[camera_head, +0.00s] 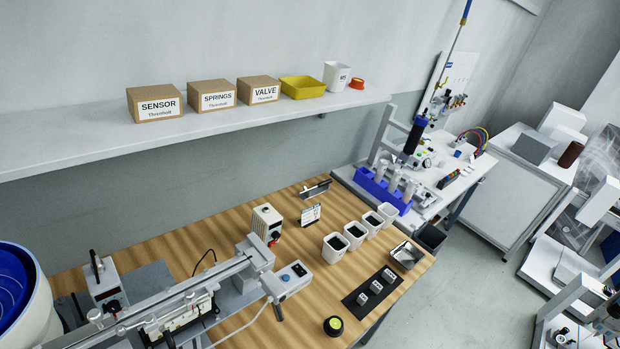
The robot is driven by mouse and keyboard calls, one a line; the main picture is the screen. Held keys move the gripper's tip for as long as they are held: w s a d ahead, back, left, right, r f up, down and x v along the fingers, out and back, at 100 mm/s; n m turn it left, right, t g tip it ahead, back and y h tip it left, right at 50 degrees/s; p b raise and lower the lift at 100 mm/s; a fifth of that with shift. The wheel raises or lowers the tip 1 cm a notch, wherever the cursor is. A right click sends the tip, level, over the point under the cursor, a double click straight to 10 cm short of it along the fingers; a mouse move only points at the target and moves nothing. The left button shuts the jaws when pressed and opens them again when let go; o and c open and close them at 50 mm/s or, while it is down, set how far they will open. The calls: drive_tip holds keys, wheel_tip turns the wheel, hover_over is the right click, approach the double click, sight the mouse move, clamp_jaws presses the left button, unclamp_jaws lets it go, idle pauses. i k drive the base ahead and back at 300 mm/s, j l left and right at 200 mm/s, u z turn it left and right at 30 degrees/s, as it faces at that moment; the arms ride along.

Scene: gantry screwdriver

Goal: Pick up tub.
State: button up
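Several things could be the tub, and I cannot tell which is meant. A row of white square tubs with dark contents stands on the wooden table; the nearest is this white tub (334,249), and another is at the far end of the row (387,212). My gripper is not in view.
Cardboard boxes (156,103) and an orange ring-like item (357,84) share the shelf (60,148). Grey floor (460,300) is open at right.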

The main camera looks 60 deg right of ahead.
sight(335, 245)
drive_tip(key=z, duration=1.8)
drive_tip(key=i+l, duration=0.35)
drive_tip(key=i+j+u, duration=0.05)
drive_tip(key=i, duration=0.05)
